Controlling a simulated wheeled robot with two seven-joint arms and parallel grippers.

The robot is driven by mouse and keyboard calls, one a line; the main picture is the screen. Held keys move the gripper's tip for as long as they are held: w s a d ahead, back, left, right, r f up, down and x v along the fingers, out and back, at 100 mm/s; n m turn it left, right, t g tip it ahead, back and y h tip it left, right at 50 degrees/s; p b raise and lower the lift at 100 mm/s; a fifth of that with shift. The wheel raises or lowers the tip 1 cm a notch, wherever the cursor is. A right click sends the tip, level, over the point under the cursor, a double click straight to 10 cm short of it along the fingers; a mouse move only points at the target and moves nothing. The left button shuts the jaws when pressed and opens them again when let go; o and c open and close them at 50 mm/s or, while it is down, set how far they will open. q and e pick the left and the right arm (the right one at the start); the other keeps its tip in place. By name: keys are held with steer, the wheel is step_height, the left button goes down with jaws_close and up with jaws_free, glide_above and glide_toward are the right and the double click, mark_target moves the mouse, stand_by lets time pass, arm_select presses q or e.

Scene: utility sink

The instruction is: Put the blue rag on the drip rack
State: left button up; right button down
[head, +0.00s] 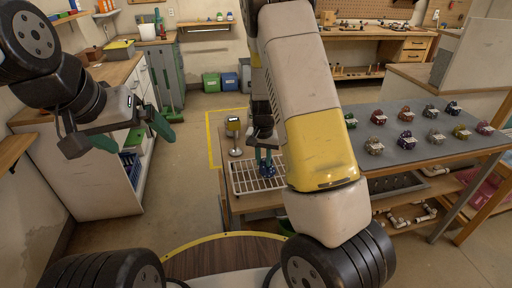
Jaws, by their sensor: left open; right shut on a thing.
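The blue rag (267,171) is a small dark blue bundle between the fingertips of my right gripper (265,161). It is at the white wire drip rack (243,186), over its middle-right part in the head view. I cannot tell whether the rag touches the wires. My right gripper points down and is shut on the rag; my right arm hides the right side of the rack. My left gripper (134,138) is open and empty, off to the left above the floor and cabinet side.
A yellow-topped metal item (233,134) stands just behind the rack on the wooden bench. A grey-topped table (405,152) on the right carries several small coloured bundles. Green and blue bins (211,82) stand at the back. The floor left of the bench is clear.

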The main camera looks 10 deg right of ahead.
mark_target(262, 165)
steer(key=c, duration=1.3)
jaws_free()
steer(key=shift+o, duration=0.2)
step_height(262, 165, up, 12)
steer(key=s, duration=0.1)
steer(key=s+r+n+t+y, duration=0.1)
steer(key=s+r+n+t, duration=0.1)
steer(key=s+r, duration=0.7)
steer(key=s+a+r+n+t+y, duration=0.1)
steer(key=s+r+n+t, duration=0.2)
steer(key=s+r, duration=0.6)
steer(key=s, duration=0.5)
steer(key=shift+s+a+y, duration=0.2)
steer(key=shift+s+y, duration=0.15)
steer(key=shift+y, duration=0.05)
